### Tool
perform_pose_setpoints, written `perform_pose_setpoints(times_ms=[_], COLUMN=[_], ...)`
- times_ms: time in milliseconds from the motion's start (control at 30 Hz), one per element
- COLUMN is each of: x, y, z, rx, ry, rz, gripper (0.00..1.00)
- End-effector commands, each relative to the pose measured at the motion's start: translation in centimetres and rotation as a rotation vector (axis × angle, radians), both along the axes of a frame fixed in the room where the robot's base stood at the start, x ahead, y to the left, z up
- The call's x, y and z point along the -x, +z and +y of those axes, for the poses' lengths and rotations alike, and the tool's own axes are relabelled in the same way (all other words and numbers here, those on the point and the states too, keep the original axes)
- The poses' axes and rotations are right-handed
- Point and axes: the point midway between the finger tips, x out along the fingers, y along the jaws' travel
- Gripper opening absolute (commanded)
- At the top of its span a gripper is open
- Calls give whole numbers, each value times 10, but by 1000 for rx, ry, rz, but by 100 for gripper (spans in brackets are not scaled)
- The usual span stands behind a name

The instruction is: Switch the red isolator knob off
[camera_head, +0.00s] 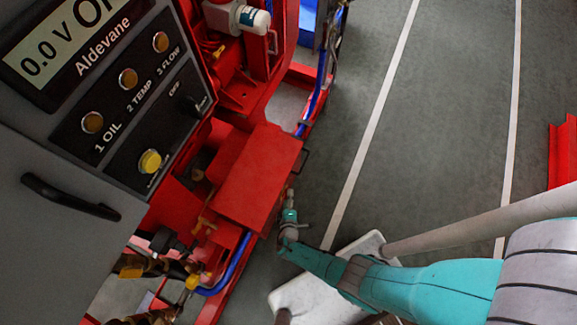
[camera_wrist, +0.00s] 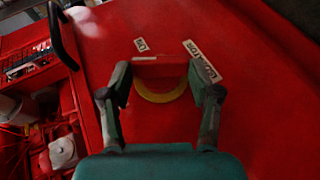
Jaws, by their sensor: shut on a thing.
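The red isolator knob (camera_wrist: 159,67) is in the upper middle of the wrist view, in front of a yellow round plate (camera_wrist: 160,97) on a red panel. An "ISOLATOR" label (camera_wrist: 204,62) is to its right and a small label (camera_wrist: 140,45), which seems to read "ON", is above it. My gripper (camera_wrist: 158,76) has one finger on each side of the knob and is shut on it. In the head view my gripper (camera_head: 290,200) is at the lower right side of a red box (camera_head: 255,178); the knob is hidden there.
A grey control panel (camera_head: 150,100) with a display, several round lamps and a yellow button (camera_head: 150,162) is at the left. A black handle (camera_wrist: 63,38) is left of the knob. Blue pipe (camera_head: 232,265) runs below the red box. Open grey floor (camera_head: 440,130) lies to the right.

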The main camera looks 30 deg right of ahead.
Motion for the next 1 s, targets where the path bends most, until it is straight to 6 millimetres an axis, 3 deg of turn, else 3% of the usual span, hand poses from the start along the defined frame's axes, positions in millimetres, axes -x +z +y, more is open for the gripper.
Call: perform_pose_setpoints(times_ms=[200,233,300,700,1000], x=[3,2,2,3,26], y=[-1,-1,-1,0,12], z=[-2,-3,-2,0,14], rx=[2,2,2,1,0], ry=[-5,-5,-4,-1,4], rz=[3,3,2,1,1], gripper=[28,70,87,88,88])
